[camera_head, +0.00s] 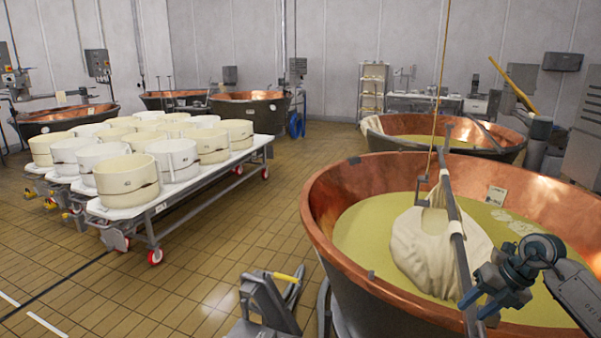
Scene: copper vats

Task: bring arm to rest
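My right arm (575,290) comes in from the lower right over the near copper vat (345,262). My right gripper (476,306) points left, close to the grey bar (459,245) that crosses the vat. I cannot tell whether it touches the bar or whether its fingers are open or shut. No object shows clearly in it. A white cloth bundle (425,250) hangs from the bar, partly in the yellowish liquid (365,225). My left gripper is not in view.
A wheeled table (120,211) with several round cheese moulds stands at the left. A grey metal device with a yellow handle (270,305) stands at the bottom centre. Another copper vat (400,128) is behind the near one. Tiled floor (235,225) is clear between table and vat.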

